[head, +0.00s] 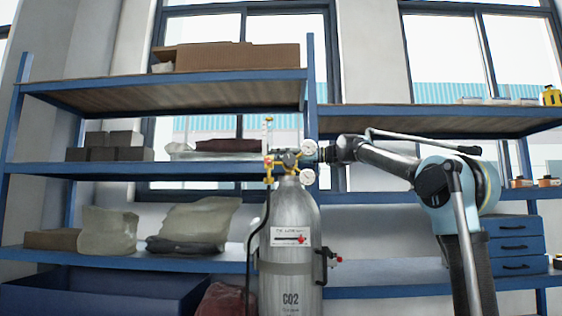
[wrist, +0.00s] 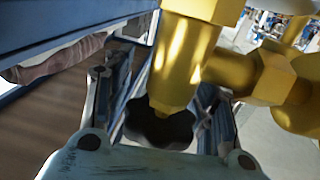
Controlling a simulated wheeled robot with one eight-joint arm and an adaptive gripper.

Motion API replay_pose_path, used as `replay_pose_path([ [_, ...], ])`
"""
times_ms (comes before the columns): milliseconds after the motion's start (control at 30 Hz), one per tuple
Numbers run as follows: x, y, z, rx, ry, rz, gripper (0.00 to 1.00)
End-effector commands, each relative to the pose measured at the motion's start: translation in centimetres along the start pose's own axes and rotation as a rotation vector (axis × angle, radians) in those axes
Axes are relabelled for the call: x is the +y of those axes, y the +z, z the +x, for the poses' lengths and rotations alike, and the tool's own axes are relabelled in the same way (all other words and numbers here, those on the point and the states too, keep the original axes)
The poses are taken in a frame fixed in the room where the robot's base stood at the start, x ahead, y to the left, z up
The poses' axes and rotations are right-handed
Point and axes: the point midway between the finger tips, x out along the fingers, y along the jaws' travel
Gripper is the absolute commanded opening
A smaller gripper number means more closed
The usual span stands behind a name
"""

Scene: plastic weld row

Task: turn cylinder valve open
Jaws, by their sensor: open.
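The grey CO2 cylinder (head: 288,238) stands upright in the middle of the head view, with brass fittings and gauges on top. My gripper (head: 318,155) is at the valve from the right. In the wrist view, the dark lobed valve handwheel (wrist: 160,130) lies between the two fingers of my open gripper (wrist: 163,98). The brass valve body (wrist: 185,65) comes down over the wheel and hides part of it and of the fingers. I cannot tell whether the fingers touch the wheel.
Gauges (head: 308,176) and a black hose (head: 252,245) sit close to the valve. Blue shelving (head: 200,82) with boxes (head: 238,57) and bags (head: 108,230) stands behind the cylinder. Blue drawers (head: 516,246) are at the right.

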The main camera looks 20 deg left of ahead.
Motion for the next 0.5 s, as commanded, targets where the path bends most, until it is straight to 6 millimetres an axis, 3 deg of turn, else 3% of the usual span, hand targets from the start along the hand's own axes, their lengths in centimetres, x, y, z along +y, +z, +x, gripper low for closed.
replay_pose_path([
  [233, 0.01, 0.0, 0.05, 0.0, 0.0, 0.0, 0.52],
  [400, 0.03, 0.0, 0.02, 0.0, 0.001, 0.0, 0.17],
  [500, 0.06, 0.0, 0.0, 0.0, 0.001, 0.0, 0.14],
])
